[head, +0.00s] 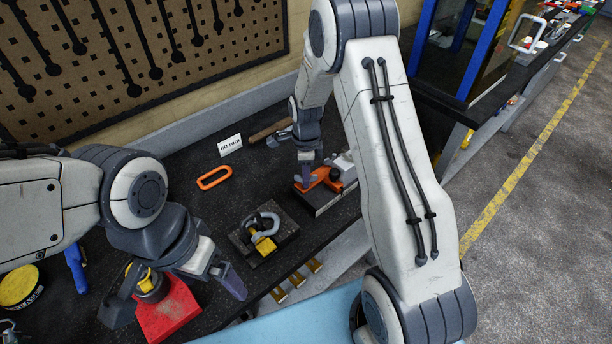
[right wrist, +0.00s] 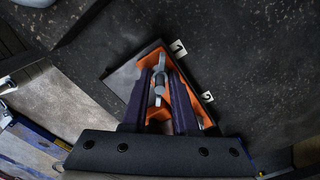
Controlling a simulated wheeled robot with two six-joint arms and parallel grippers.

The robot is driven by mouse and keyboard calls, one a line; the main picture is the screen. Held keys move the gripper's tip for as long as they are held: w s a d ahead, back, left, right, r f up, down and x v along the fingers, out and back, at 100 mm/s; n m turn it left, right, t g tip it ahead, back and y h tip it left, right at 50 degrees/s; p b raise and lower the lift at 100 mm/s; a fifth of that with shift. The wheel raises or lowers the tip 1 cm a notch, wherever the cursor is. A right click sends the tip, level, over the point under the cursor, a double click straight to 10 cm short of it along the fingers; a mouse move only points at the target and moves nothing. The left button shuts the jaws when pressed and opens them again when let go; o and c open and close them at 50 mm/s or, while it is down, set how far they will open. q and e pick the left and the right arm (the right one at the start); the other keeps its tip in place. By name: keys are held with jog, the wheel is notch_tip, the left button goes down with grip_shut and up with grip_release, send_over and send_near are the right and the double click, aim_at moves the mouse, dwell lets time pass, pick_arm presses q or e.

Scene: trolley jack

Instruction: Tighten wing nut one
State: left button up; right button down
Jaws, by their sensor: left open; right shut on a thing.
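An orange fixture (head: 332,178) sits on a dark, block-like base (head: 322,199) on the bench in the head view. In the head view my right gripper (head: 308,174) is down at the fixture. My left gripper (head: 216,272) is open, above the bench beside a red block.
The red block (head: 168,312) bears a yellow and dark part. A dark plate (head: 262,246) with a yellow clamp-like part lies between my grippers. An orange loop (head: 213,178), a white card (head: 230,145) and a wooden-handled tool (head: 270,131) lie behind. The bench's front edge is close.

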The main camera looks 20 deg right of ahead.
jog(key=m, duration=0.5)
jog(key=shift+w+r+m, duration=0.15)
jog(key=shift+r+m, duration=0.05)
jog(key=shift+m, duration=0.1)
jog(key=shift+m+b, duration=0.3)
jog(key=shift+m, duration=1.9)
jog(key=c, duration=0.9)
grip_release()
jog(key=shift+w, duration=0.1)
jog(key=shift+o, duration=1.1)
jog(key=shift+s, duration=0.2)
